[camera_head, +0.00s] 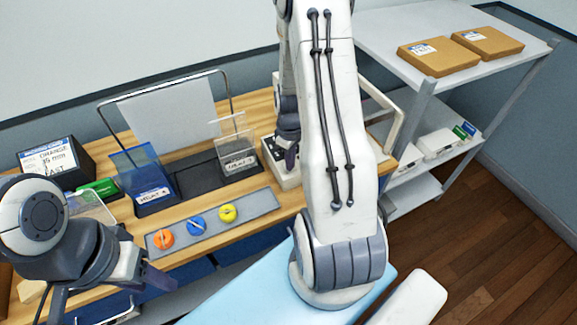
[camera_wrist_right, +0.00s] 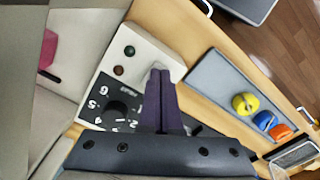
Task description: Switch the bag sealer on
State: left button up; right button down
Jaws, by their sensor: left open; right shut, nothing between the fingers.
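The bag sealer (camera_head: 282,172) is a pale unit at the right end of the wooden bench, largely behind my right arm. In the right wrist view its white control panel (camera_wrist_right: 140,42) carries a green button or lamp (camera_wrist_right: 129,51), a red one (camera_wrist_right: 120,70) and a black numbered dial (camera_wrist_right: 117,112). My right gripper (camera_wrist_right: 160,75) is shut and empty over the panel, hiding part of it. In the head view this gripper (camera_head: 291,160) is at the sealer's top; I cannot tell whether it touches. My left gripper (camera_head: 108,288) is open and empty at the front left.
A grey strip (camera_head: 248,212) holds orange (camera_head: 163,239), blue (camera_head: 196,226) and yellow (camera_head: 228,213) round pieces. Blue (camera_head: 146,183) and clear (camera_head: 236,150) labelled holders stand behind it. A metal shelf (camera_head: 400,50) with brown boxes (camera_head: 432,57) stands at right.

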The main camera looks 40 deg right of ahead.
jog(key=shift+f, duration=0.15)
notch_tip(320, 180, up, 7)
jog(key=p, duration=0.5)
jog(key=shift+p, duration=0.4)
dwell(0.4)
